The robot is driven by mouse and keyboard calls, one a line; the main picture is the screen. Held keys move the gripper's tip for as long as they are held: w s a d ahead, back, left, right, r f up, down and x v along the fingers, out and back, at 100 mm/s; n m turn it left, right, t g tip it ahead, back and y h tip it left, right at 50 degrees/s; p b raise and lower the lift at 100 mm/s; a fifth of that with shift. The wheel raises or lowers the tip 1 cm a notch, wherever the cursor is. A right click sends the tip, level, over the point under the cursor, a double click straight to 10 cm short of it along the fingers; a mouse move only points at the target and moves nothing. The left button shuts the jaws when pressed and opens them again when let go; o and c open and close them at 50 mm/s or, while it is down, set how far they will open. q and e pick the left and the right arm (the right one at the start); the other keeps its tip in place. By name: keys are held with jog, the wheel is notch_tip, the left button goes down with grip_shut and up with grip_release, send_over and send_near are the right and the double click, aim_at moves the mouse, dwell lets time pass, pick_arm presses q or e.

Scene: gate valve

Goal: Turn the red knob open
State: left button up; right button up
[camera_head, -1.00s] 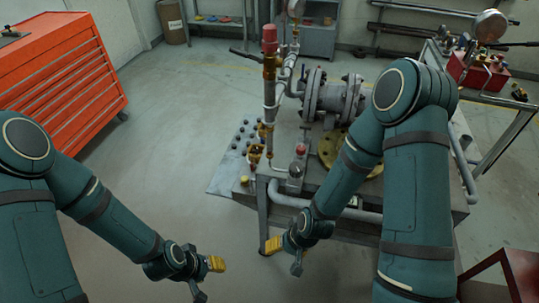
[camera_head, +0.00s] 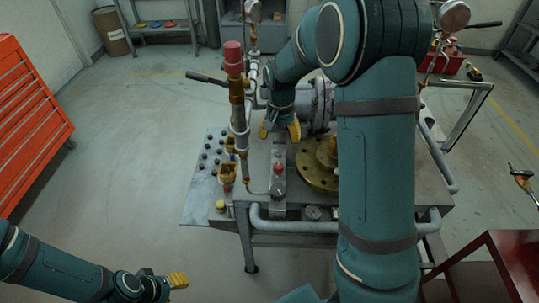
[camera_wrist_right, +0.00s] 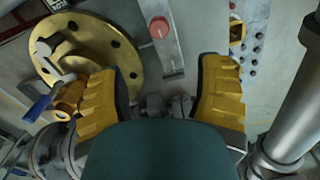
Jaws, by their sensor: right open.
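A small red knob (camera_head: 279,168) tops a narrow grey block (camera_head: 278,186) on the metal workbench. In the right wrist view the red knob (camera_wrist_right: 159,27) is round and sits above the gap between my fingers. My right gripper (camera_head: 280,130) is open and points down behind the knob, apart from it. Its yellow finger pads stand wide apart in the wrist view (camera_wrist_right: 161,75), with nothing held between them.
A vertical pipe with a red cap (camera_head: 233,55) rises left of the knob. A brass flange (camera_head: 315,172) lies to its right, partly behind my right arm. A grey flanged valve body (camera_head: 316,100) stands behind. An orange tool cabinet (camera_head: 30,125) is at far left; open floor lies between.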

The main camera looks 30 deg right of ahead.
aim_at(279, 165)
notch_tip(279, 165, down, 14)
jog(key=b, duration=0.3)
jog(key=shift+s+r, duration=0.1)
grip_shut()
